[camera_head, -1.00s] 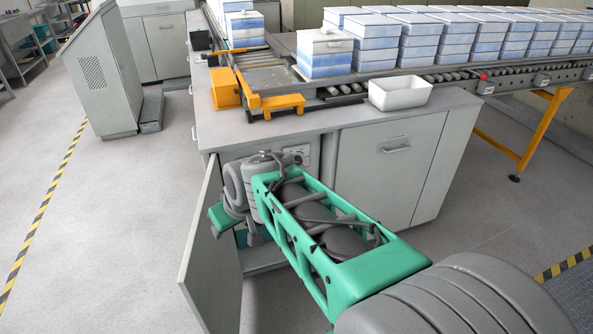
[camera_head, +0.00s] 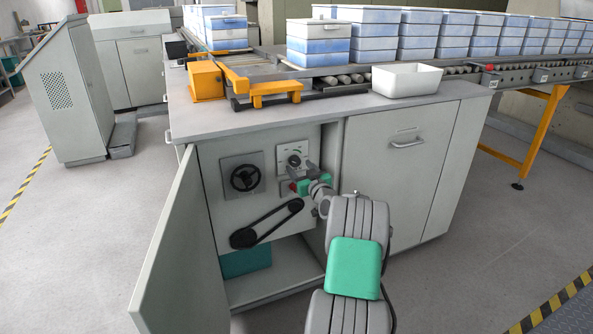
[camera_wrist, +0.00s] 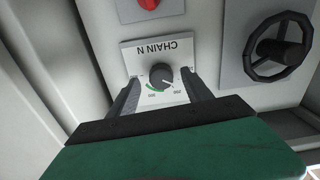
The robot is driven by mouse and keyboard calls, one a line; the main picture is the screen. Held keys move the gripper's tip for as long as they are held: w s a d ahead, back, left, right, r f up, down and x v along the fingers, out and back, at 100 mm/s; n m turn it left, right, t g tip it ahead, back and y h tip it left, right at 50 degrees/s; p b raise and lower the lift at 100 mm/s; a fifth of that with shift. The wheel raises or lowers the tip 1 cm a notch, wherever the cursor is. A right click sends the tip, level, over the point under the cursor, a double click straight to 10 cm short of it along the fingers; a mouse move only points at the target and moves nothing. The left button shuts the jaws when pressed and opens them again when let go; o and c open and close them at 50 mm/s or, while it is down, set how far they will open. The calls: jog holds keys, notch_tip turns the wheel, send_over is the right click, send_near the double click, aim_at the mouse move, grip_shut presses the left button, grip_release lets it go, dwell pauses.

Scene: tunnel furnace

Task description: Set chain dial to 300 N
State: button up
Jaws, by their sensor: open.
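The chain dial (camera_head: 294,160) is a dark round knob on a white plate inside the open cabinet, upper right of its back panel. In the wrist view the dial (camera_wrist: 162,78) appears with the label "CHAIN N", seen upside down, and a green arc beside the knob. My gripper (camera_head: 299,172) is just in front of the dial. In the wrist view my gripper (camera_wrist: 160,85) is open, with one finger on each side of the knob and gaps between. The exact pointer reading is too small to tell.
A black handwheel (camera_head: 245,178) is left of the dial, and a red knob (camera_wrist: 149,3) is close to it. A belt drive (camera_head: 266,224) sits below. The cabinet door (camera_head: 172,246) stands open at left. A white bin (camera_head: 405,80) is on the counter.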

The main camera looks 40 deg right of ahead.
jog(key=shift+x, duration=1.15)
grip_shut()
